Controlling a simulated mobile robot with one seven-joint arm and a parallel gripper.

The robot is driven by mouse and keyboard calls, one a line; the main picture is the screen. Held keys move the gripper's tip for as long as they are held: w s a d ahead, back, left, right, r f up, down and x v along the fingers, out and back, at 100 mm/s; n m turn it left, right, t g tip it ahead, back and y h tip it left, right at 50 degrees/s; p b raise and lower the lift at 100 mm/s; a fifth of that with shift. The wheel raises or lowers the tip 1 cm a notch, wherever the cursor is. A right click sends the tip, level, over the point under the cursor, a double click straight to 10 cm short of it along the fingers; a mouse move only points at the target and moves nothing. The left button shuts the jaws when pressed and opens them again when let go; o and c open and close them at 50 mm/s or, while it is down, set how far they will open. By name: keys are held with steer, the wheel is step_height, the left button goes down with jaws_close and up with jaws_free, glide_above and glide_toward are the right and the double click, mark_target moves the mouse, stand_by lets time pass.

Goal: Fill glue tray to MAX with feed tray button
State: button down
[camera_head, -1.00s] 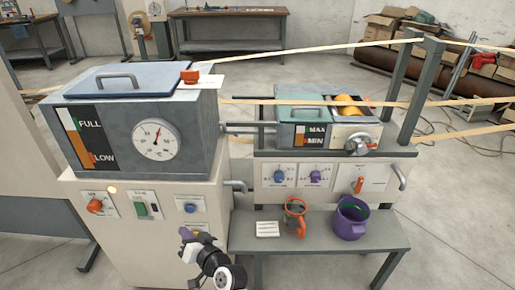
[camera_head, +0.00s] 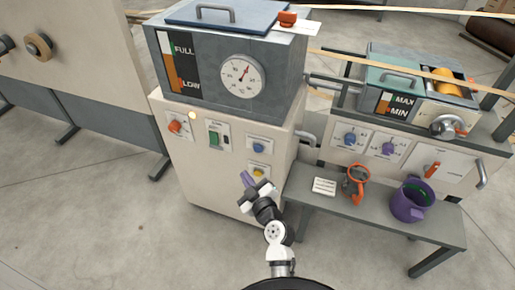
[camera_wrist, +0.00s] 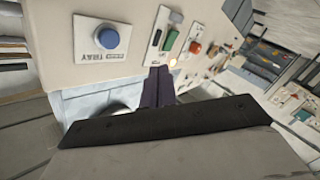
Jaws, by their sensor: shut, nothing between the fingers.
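The blue feed tray button (camera_head: 260,147) is on the front of the left cabinet, right of the green switch. In the wrist view the same blue button (camera_wrist: 105,38) shows upside down at upper left, with "TRAY" readable on its label. My gripper (camera_head: 247,180) has purple fingers, shut and empty, in front of the cabinet and lower than the blue button. In the wrist view the gripper's fingers (camera_wrist: 158,86) point at the panel, right of the button and apart from it. The glue tray (camera_head: 395,85) has a MAX/MIN gauge (camera_head: 383,103), orange low down near MIN.
A yellow button (camera_head: 258,174) sits below the blue one, close to my gripper. An orange knob (camera_head: 175,126) and green switch (camera_head: 214,138) are to the left.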

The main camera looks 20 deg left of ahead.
mark_target(258, 148)
steer(key=n, duration=0.3)
steer(key=shift+s+f, duration=0.2)
steer(key=shift+s, duration=0.15)
steer(key=w+p, duration=0.1)
steer(key=w, duration=0.7)
steer(key=shift+w+d+r, duration=0.15)
steer(key=shift+w, duration=0.25)
stand_by(1.7)
steer(key=shift+w+b, duration=0.25)
steer(key=shift+b, duration=0.05)
